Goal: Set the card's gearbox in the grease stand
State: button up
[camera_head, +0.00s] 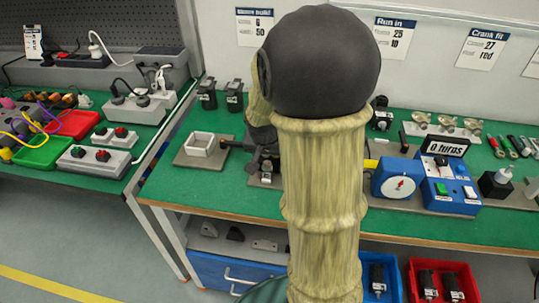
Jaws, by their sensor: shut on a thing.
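My gripper (262,137) shows only in part, as a dark shape left of my arm, which hides most of it. It is shut on a dark thing, apparently a gearbox (267,168) with a small pale label, low over the left part of the near bench; I cannot tell whether it touches anything below. Two similar black gearboxes (207,94) stand at the bench's back left. A dark block with a white bottle (495,182) at the right may be the grease stand; I cannot be sure.
A white square frame on a grey plate (199,145) lies left of my gripper. A blue dial unit (399,182) and a "0 turns" display (445,147) stand to the right. A red bin (470,272) with dark gearboxes is below the bench. Bare green bench (215,193) shows near the front.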

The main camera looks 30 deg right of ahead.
jog(key=shift+f, duration=0.15)
dwell(0.5)
jog(key=o, duration=1.1)
jog(key=p+v, duration=0.3)
jog(key=v, duration=1.4)
jog(key=shift+a+r+p, duration=0.15)
jog(key=shift+r+p, duration=0.1)
jog(key=shift+p, duration=0.05)
